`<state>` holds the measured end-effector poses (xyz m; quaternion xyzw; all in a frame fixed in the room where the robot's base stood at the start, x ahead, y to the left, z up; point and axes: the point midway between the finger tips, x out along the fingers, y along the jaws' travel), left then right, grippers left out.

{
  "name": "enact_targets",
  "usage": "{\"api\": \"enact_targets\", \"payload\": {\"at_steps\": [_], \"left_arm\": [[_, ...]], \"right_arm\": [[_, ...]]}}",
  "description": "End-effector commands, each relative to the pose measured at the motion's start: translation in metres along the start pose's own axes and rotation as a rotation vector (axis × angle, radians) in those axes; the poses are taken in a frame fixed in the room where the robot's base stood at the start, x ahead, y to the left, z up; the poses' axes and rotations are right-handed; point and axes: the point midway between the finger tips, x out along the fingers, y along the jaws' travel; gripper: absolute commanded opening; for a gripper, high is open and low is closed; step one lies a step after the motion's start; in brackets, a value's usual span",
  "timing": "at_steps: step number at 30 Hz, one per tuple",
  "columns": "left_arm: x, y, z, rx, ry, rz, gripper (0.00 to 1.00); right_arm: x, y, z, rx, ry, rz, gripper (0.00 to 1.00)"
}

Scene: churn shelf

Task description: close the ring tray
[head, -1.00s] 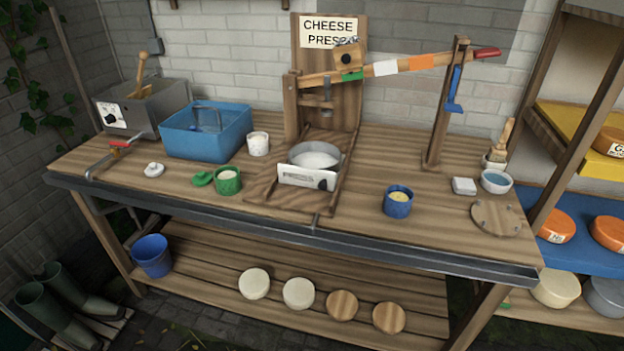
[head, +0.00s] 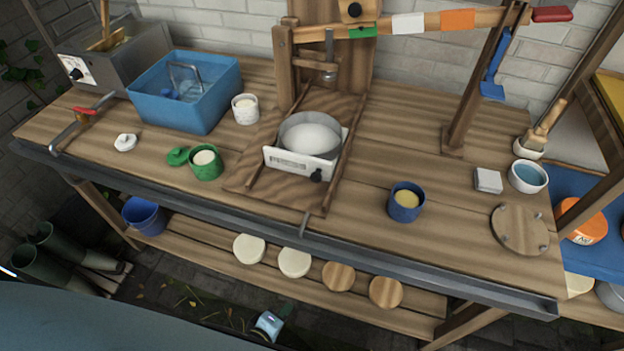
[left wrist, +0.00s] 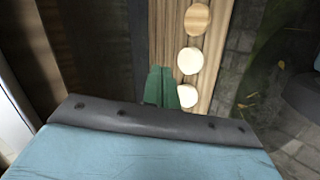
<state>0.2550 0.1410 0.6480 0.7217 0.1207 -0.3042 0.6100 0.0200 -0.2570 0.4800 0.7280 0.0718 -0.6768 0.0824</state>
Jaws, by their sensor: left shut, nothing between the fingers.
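The ring tray (head: 292,164) has a white front panel with a black knob at its right end. It holds a metal ring around a white round mass. It sits between wooden rails on the board of the cheese press, in front of the press's hanging screw (head: 330,72). My left gripper (head: 287,308) is low in the head view, in front of the bench and below its front edge, well apart from the tray. Its green fingers (left wrist: 160,87) are together and empty in the left wrist view. My right gripper is not in view.
A green cup (head: 207,165) and a blue cup (head: 406,203) stand either side of the press. A metal edge (head: 420,271) runs along the bench front, with a small post (head: 305,224) near the board. Cheeses and wooden discs lie on the lower shelf (head: 200,238).

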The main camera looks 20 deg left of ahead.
Motion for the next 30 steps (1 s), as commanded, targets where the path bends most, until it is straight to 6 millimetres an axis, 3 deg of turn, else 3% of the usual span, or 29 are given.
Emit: {"api": "enact_targets", "payload": {"at_steps": [1, 3, 6, 9, 12, 15, 20, 25, 30], "left_arm": [[-0.010, 0.048, -0.001, -0.200, 0.026, 0.091, 0.00], [-0.024, 0.101, -0.005, -0.492, 0.046, 0.202, 0.00], [-0.048, 0.161, -0.013, -0.880, 0.042, 0.324, 0.00], [-0.070, 0.203, -0.018, -1.201, 0.017, 0.402, 0.00], [-0.089, 0.232, -0.023, -1.453, -0.016, 0.448, 0.00], [-0.102, 0.250, -0.025, -1.631, -0.044, 0.469, 0.00], [-0.106, 0.262, -0.027, -1.749, -0.065, 0.478, 0.00], [-0.088, 0.269, -0.033, -1.751, -0.067, 0.480, 0.00], [-0.057, 0.279, -0.042, -1.748, -0.067, 0.481, 0.00]], "right_arm": [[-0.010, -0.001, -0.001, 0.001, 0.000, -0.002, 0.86], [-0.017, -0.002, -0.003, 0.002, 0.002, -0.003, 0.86], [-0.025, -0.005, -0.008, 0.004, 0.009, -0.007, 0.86], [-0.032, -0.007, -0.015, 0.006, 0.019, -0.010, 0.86], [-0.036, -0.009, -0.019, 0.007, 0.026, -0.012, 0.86], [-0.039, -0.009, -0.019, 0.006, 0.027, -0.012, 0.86], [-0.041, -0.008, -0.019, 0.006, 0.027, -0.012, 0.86], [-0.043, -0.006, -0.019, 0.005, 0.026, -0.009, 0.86], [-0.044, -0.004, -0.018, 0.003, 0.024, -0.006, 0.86]]}}
